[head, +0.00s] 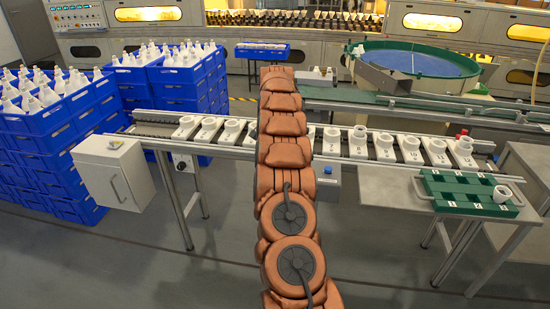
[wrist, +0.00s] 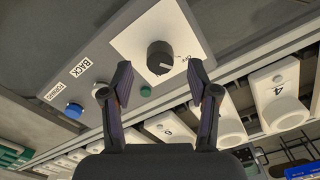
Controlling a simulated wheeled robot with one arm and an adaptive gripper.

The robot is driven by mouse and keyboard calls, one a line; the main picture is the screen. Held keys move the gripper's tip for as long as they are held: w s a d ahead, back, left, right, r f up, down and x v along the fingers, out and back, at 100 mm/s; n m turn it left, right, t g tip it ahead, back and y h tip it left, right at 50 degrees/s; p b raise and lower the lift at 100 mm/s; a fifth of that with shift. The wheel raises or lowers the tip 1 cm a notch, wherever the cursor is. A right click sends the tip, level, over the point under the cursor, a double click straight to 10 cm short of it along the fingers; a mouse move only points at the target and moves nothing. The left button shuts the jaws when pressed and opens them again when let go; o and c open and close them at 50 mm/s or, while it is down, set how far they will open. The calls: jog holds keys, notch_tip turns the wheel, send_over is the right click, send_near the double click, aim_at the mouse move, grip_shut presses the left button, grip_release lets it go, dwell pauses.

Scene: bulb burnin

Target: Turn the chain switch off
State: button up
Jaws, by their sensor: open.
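In the wrist view, a round black knob (wrist: 160,57) sits on a white plate (wrist: 128,42) on a grey control box. Small lettering to the right of the knob seems to read OFF. A pale mark shows on the knob's lower part; its exact setting is hard to tell. My gripper (wrist: 161,82) is open, with one dark finger to the left of the knob and one to the right. Gaps show between the fingers and the knob. In the head view, my arm hides the gripper.
A blue button (wrist: 74,110), a green button (wrist: 146,91) and BACK and FORWARD labels share the box. Numbered white holders (wrist: 277,95) line the conveyor beside it. In the head view, a green tray (head: 455,208) stands right and blue crates (head: 60,125) stand left.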

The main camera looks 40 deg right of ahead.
jog(key=shift+r, duration=2.45)
jog(key=shift+w+a+r, duration=0.1)
jog(key=shift+a+r, duration=0.1)
jog(key=shift+a, duration=0.05)
jog(key=a+r+n+p, duration=0.2)
jog(key=a+r+n, duration=0.45)
jog(key=a, duration=0.85)
jog(key=s+a+r+n+p, duration=0.1)
jog(key=s+a+r+n, duration=0.15)
jog(key=s+a, duration=0.4)
jog(key=s+a+r+n+p, duration=0.1)
jog(key=s+a+r, duration=0.25)
jog(key=a, duration=0.55)
jog(key=s+a+f+n+g+p, duration=0.1)
jog(key=s+a+n, duration=0.2)
jog(key=s, duration=1.1)
jog(key=s+a+f+n+p, duration=0.2)
jog(key=s+a+n, duration=0.2)
jog(key=s+a, duration=0.6)
jog(key=s, duration=0.5)
jog(key=shift+n+g, duration=0.3)
jog(key=shift+g, duration=0.1)
